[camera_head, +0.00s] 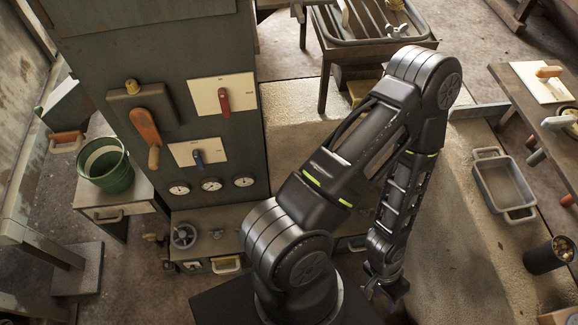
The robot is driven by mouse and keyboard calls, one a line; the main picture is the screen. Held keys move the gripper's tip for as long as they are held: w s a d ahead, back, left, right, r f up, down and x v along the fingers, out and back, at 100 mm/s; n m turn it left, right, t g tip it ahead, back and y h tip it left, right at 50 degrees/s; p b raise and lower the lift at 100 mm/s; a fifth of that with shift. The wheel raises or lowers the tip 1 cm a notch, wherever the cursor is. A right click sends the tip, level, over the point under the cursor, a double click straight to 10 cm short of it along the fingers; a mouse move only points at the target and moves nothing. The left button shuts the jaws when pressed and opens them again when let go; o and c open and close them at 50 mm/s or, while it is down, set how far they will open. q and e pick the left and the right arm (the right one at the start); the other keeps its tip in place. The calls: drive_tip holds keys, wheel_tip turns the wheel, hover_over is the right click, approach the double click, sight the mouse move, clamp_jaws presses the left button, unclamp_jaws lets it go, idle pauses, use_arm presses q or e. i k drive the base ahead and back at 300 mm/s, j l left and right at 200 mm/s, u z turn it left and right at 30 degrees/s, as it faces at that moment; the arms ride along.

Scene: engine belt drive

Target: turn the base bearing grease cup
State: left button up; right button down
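My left gripper (385,287) hangs fingers-down near the bottom centre, at the end of my black arm. It is dark and partly cut off from clear sight, so I cannot tell whether its fingers are open or shut, and I see nothing clearly held. I cannot pick out the base bearing grease cup for certain. A small fitting (217,234) sits on the low ledge under the grey panel, beside a grey handwheel (184,235), well left of the gripper. My arm hides part of the machine base. My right gripper is not in view.
The grey panel (235,150) carries an orange-handled lever (146,130), red and blue switches and dial gauges. A green bucket (105,165) stands on a cabinet at left. A grey tray (503,185) and a dark cup (550,256) are at right. Pale floor right of my arm is clear.

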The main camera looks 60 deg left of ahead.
sight(151, 237)
drive_tip(key=u, duration=3.8)
